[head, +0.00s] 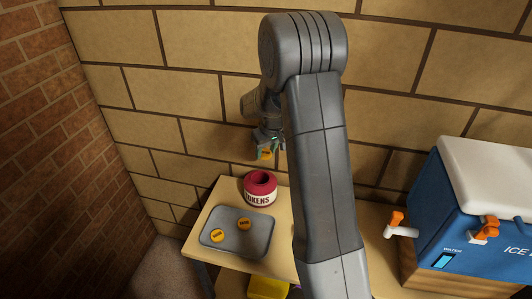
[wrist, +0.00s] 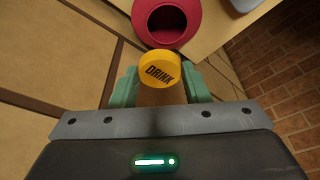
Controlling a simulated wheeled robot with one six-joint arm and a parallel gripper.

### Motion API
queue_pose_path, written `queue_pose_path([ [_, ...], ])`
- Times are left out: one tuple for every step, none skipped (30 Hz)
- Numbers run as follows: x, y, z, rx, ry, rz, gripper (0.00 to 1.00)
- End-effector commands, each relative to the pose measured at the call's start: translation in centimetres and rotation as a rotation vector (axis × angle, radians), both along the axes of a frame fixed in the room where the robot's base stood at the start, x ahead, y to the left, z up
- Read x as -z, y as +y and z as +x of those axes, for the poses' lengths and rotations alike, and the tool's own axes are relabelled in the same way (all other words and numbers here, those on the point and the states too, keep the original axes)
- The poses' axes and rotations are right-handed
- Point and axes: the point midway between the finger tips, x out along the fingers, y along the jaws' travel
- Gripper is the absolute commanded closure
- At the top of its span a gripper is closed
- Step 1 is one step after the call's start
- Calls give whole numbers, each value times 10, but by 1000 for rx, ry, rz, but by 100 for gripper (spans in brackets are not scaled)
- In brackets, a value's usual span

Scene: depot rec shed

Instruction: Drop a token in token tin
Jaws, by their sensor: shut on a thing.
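My gripper (head: 267,150) is shut on a yellow token (head: 265,154) and holds it in the air above the table, near the wall. In the wrist view the token (wrist: 160,71) reads "DRINK" and sits between the green fingertips of my gripper (wrist: 160,86). The token tin (head: 259,198) is red and white with a round opening on top and letters reading "TOKENS", partly cut off. It stands on the table below the held token. In the wrist view the tin's red rim (wrist: 190,36) and dark opening lie just beyond the token.
A blue cooler (head: 485,240) with a white lid and orange taps stands at the right. A block wall (head: 190,60) is close behind. A yellow bin (head: 267,289) shows below the table (head: 284,240).

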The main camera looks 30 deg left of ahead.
Motion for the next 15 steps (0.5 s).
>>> queue_pose_path([
  [5,0,0,0,0,-1,79],
  [7,0,0,0,0,-1,79],
  [10,0,0,0,0,-1,79],
  [13,0,0,0,0,-1,79],
  [16,0,0,0,0,-1,79],
  [21,0,0,0,0,-1,79],
  [24,0,0,1,1,-1,79],
  [28,0,0,1,1,-1,79],
  [33,0,0,1,1,-1,79],
  [37,0,0,1,1,-1,79],
  [40,0,0,1,1,-1,79],
  [45,0,0,1,0,0,79],
  [48,0,0,1,0,0,79],
  [51,0,0,1,0,0,79],
  [54,0,0,1,0,0,79],
])
